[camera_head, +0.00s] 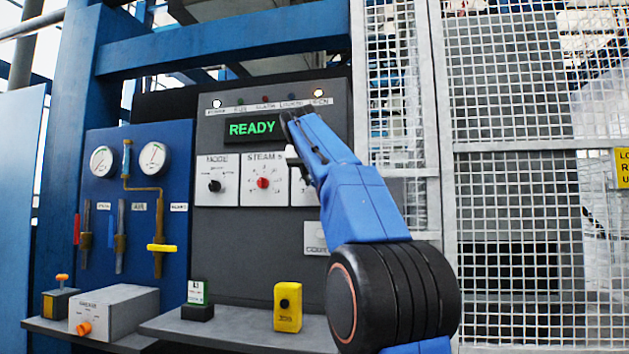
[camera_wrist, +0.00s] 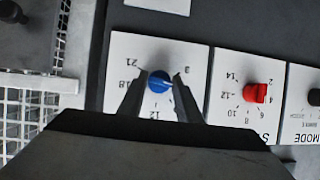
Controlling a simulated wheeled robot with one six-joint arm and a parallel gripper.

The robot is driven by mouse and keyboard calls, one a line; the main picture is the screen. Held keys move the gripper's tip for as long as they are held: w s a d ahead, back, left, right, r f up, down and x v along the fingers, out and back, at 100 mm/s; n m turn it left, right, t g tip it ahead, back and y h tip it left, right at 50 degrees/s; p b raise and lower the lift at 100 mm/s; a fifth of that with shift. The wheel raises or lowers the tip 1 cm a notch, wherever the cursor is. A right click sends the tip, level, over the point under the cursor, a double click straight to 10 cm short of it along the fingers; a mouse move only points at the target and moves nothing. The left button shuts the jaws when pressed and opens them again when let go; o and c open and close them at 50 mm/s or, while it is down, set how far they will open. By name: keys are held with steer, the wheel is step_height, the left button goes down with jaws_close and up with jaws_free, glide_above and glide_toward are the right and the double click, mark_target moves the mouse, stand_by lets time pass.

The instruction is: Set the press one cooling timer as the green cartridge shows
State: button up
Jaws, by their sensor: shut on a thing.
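The blue cooling timer knob (camera_wrist: 158,82) sits on a white dial plate (camera_wrist: 118,48), which appears upside down in the wrist view with marks such as 3, 12, 18 and 21. My gripper (camera_wrist: 161,77) is shut on this knob, one finger on each side. A pale pointer line shows on the knob towards the right, but its exact mark is unclear. In the head view my arm hides the knob and most of its plate. A green cartridge (camera_head: 196,291) with a white label stands in a black base on the shelf; its print is too small to read.
The red steam knob (camera_head: 263,183) and black mode knob (camera_head: 215,186) sit left of the timer. The display (camera_head: 252,128) reads READY. A yellow block (camera_head: 288,307) stands on the shelf (camera_head: 235,328). Mesh fencing (camera_head: 520,200) bounds the right side.

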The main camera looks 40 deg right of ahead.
stand_by(0.3)
steer(key=o, duration=1)
steer(key=shift+s+d, duration=0.1)
steer(key=v, duration=1.7)
steer(key=shift+s+r, duration=0.15)
